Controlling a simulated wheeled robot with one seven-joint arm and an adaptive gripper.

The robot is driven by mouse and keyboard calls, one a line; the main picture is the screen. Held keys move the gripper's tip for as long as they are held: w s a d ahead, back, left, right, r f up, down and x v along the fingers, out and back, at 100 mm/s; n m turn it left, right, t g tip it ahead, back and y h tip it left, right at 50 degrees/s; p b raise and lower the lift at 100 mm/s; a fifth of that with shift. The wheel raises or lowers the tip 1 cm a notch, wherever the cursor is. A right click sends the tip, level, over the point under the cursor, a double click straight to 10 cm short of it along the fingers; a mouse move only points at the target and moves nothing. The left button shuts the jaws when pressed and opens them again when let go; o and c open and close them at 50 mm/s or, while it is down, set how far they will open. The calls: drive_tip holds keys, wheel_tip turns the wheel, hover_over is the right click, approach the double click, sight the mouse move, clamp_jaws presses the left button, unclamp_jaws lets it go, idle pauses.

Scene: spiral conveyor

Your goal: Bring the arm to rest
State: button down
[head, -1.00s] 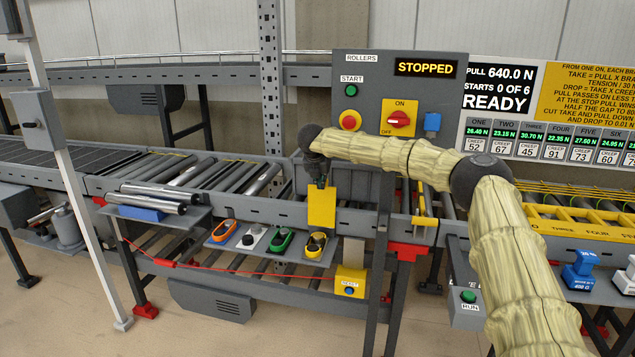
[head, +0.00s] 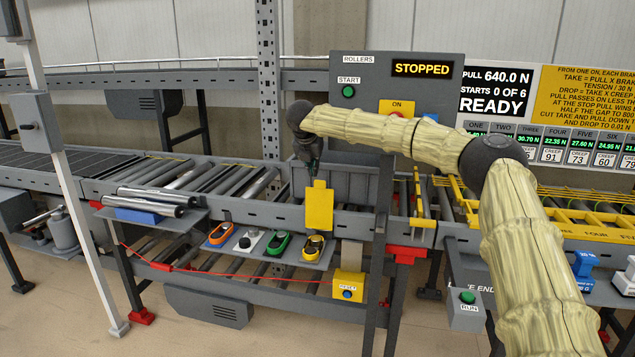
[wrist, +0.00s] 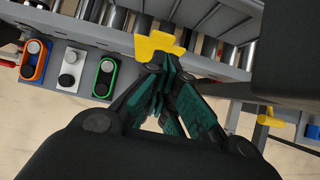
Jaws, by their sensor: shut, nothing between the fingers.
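My gripper (head: 312,177) hangs from the end of my arm, pointing down, in front of the rollers in the head view. Its dark fingers (wrist: 165,92) are closed together in the wrist view, with nothing between them. A yellow plate (head: 319,207) with a narrow top tab is just below the fingertips in the head view. In the wrist view the yellow plate (wrist: 156,45) lies past the fingertips. I cannot tell whether they touch it.
A shelf holds orange (head: 221,234), white (head: 249,240), green (head: 277,244) and yellow (head: 313,248) devices below the conveyor. A control panel (head: 360,70) reading STOPPED stands behind my arm. A yellow RESET box (head: 348,286) is lower right. A pale post (head: 84,220) stands at left.

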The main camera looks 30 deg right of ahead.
drive_tip(key=s+a+f+n+t+h, duration=0.25)
drive_tip(key=a+f+n, duration=0.85)
drive_tip(key=a+f, duration=0.6)
drive_tip(key=s+a+f+n+y, duration=0.1)
drive_tip(key=s+a+f+n, duration=0.3)
drive_tip(key=f, duration=0.4)
drive_tip(key=s+a+f+n+t+y, duration=0.1)
drive_tip(key=s+a+f+n, duration=0.2)
drive_tip(key=s+f+n, duration=0.3)
drive_tip(key=s+a+f+n+y, duration=0.25)
drive_tip(key=s+f, duration=0.25)
drive_tip(key=f, duration=0.4)
drive_tip(key=s+a+f+n+g+y, duration=0.1)
drive_tip(key=s+f+n+g, duration=0.1)
drive_tip(key=s+f+n, duration=0.75)
drive_tip(key=s+a+f+n+g+y, duration=0.15)
drive_tip(key=s+f, duration=0.35)
drive_tip(key=s, duration=1)
drive_tip(key=s+d+n+g, duration=0.2)
drive_tip(key=s+d+n, duration=0.1)
drive_tip(key=s, duration=1)
drive_tip(key=s+d+n+g, duration=0.3)
drive_tip(key=s+n, duration=0.3)
drive_tip(key=s, duration=0.7)
drive_tip(key=shift+s+d+f, duration=0.2)
drive_tip(key=shift+s+d, duration=0.2)
drive_tip(key=shift+d, duration=0.2)
